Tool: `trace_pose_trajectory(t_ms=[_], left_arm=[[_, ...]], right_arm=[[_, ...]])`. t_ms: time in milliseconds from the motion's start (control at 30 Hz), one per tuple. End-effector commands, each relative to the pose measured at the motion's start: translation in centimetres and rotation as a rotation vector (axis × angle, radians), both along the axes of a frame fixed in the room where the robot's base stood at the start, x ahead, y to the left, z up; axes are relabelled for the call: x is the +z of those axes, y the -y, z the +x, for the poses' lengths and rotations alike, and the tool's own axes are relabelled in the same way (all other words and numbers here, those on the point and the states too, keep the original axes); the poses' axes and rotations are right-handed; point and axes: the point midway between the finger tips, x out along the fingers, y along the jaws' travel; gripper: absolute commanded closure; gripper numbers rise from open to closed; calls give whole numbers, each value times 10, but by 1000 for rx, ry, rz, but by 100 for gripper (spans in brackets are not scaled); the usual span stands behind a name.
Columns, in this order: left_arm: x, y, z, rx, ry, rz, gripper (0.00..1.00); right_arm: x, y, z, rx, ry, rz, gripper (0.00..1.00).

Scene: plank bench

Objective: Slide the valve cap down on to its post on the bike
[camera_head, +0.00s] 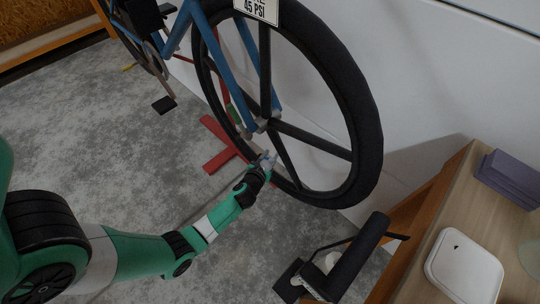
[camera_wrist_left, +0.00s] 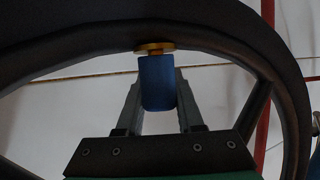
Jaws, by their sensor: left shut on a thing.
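The valve cap (camera_wrist_left: 156,84) is a blue cylinder in the left wrist view. My left gripper (camera_wrist_left: 157,96) is shut on it, with one grey finger on each side. A brass-coloured post (camera_wrist_left: 154,47) with a round flange sits at the dark wheel rim (camera_wrist_left: 60,50), right at the cap's far end. I cannot tell whether cap and post touch or overlap. In the head view, my left gripper (camera_head: 267,159) is at the lower part of the bike's black wheel (camera_head: 368,130); cap and post are too small to make out there. My right gripper is out of view.
The blue bike frame (camera_head: 204,38) and spokes are close to my gripper. A red stand (camera_head: 220,158) is on the grey floor. A black pump-like object (camera_head: 352,258) stands at lower right, beside a wooden bench (camera_head: 440,215) with a white box (camera_head: 464,265) and purple blocks (camera_head: 508,178).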

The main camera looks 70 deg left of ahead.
Motion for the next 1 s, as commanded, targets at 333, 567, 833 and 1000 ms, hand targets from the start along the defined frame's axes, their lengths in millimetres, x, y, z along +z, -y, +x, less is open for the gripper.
trace_pose_trajectory(t_ms=[333,567,833,1000], left_arm=[[0,0,0,0,1,0,42],[0,0,0,0,1,-1,29],[7,9,-8,-2,0,-1,29],[22,33,-33,-4,-2,-1,29]], right_arm=[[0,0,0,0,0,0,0],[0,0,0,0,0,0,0],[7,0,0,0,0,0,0],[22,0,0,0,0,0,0]])
